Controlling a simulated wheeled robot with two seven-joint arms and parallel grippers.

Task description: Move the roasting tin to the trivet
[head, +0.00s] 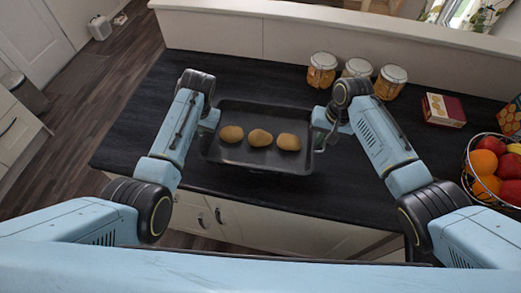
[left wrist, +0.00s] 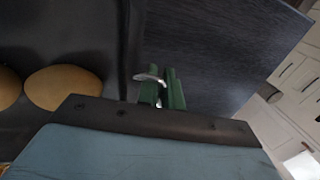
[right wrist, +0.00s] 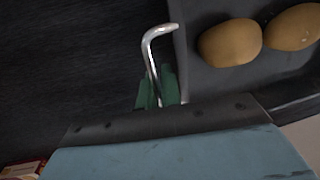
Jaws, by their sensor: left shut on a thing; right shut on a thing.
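The dark roasting tin (head: 262,105) is at the middle of the black worktop, near its front edge, with three round tan rolls or potatoes (head: 259,138) in a row inside. It looks about level; I cannot tell whether it rests on the worktop or hangs just above it. My left gripper (head: 209,119) is at the tin's left end, its green fingers (left wrist: 162,88) shut on a silver handle (left wrist: 149,79). My right gripper (head: 322,121) is at the right end, shut on the other silver handle (right wrist: 153,50). I cannot make out a trivet in these views.
Several jars with pale lids (head: 357,69) stand at the back of the worktop (head: 140,120). A red and cream box (head: 443,110) and a wire fruit bowl (head: 468,178) are on the right. The worktop left of the tin is clear.

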